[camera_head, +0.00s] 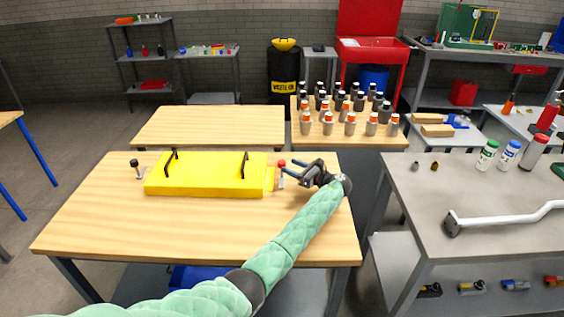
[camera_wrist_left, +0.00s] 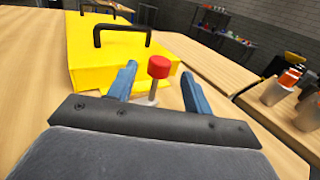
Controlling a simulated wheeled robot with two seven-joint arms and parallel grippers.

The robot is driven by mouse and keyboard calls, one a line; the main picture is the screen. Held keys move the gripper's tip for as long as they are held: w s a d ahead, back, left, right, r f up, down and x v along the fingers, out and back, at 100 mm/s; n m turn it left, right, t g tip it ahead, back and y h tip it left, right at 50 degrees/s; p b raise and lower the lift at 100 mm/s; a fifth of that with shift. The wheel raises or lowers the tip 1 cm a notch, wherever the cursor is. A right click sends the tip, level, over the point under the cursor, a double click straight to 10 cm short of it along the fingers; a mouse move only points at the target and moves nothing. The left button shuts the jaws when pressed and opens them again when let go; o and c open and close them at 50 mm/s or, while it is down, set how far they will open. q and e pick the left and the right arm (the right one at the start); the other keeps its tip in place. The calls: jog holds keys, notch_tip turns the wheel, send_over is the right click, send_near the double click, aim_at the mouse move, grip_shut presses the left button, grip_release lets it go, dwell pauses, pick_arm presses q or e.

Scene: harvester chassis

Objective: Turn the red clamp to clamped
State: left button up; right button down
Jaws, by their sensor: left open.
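The red clamp (camera_head: 282,163) stands at the right end of the yellow panel (camera_head: 207,185) on the wooden table. Its red knob (camera_wrist_left: 158,66) sits upright on a metal stem in the left wrist view. My left gripper (camera_head: 281,172) reaches in from the right, its blue fingers open and pointing at the clamp. In the left wrist view the red knob shows between the two fingers (camera_wrist_left: 160,84), and I cannot tell whether they touch it. The clamp's base is partly hidden by my gripper. My right gripper is not in view.
A black-knobbed clamp (camera_head: 135,164) stands at the panel's left end. Two black handles rise from the panel, one (camera_head: 244,165) near the left gripper. Several bottles stand on a table (camera_head: 300,142) behind. A grey bench (camera_head: 470,190) with a white bar is at right. The table front is clear.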

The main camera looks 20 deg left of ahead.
aim_at(285, 164)
pick_arm(q)
jog(key=shift+p+x, duration=0.8)
jog(key=shift+x, duration=1.85)
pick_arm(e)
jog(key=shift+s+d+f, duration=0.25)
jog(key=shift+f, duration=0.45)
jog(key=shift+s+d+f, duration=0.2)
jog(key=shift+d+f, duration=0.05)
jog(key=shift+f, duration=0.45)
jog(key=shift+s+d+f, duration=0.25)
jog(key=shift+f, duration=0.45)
pick_arm(q)
jog(key=shift+c, duration=0.4)
jog(key=c, duration=0.9)
jog(key=shift+o, duration=0.2)
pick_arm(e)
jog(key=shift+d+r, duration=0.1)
